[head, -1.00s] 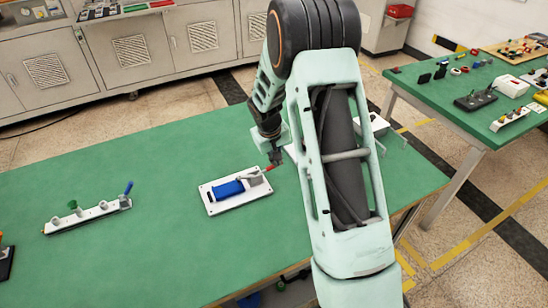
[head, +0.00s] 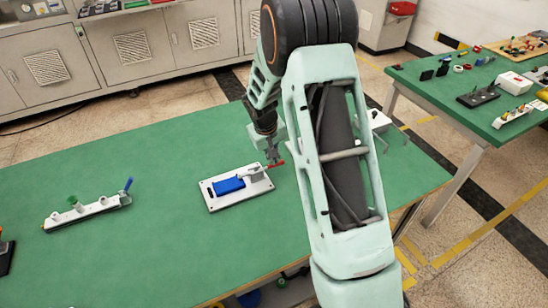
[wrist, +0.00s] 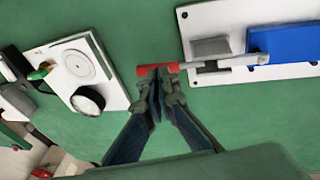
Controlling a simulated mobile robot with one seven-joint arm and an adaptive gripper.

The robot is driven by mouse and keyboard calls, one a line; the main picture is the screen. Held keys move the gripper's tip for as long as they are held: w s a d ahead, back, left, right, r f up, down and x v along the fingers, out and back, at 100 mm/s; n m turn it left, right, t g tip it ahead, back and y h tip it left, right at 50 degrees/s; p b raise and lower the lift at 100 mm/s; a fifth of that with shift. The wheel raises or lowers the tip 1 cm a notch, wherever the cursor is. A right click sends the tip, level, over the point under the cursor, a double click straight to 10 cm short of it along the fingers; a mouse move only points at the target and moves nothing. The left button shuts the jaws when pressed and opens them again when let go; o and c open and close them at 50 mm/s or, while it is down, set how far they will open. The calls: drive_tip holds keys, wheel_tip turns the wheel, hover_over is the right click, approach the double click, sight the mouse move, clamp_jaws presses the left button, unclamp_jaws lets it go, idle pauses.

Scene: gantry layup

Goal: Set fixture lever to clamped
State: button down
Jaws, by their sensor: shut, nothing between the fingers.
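The fixture is a white plate (head: 240,198) on the green table, with a blue block (head: 229,186) on it. A grey lever with a red handle (head: 276,164) extends past the plate's far right edge. In the wrist view the lever's bar (wrist: 215,65) runs left from the plate to the red handle (wrist: 143,70). My gripper (head: 273,161) is at the red handle. In the wrist view its fingertips (wrist: 157,73) are together, shut and empty, overlapping the handle; I cannot tell whether they touch it.
A white panel with round parts (wrist: 78,70) lies left of my gripper in the wrist view. A rail with pegs and a blue lever (head: 88,213) lies at the table's left. The table between rail and fixture is clear. A second green table (head: 430,80) stands at the right.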

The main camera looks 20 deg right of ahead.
drive_tip(key=shift+r+p, duration=0.3)
drive_tip(key=shift+r, duration=0.2)
drive_tip(key=d+v, duration=0.2)
drive_tip(key=v, duration=1.1)
drive_tip(key=shift+w+d+r, duration=0.2)
drive_tip(key=shift+d, duration=0.15)
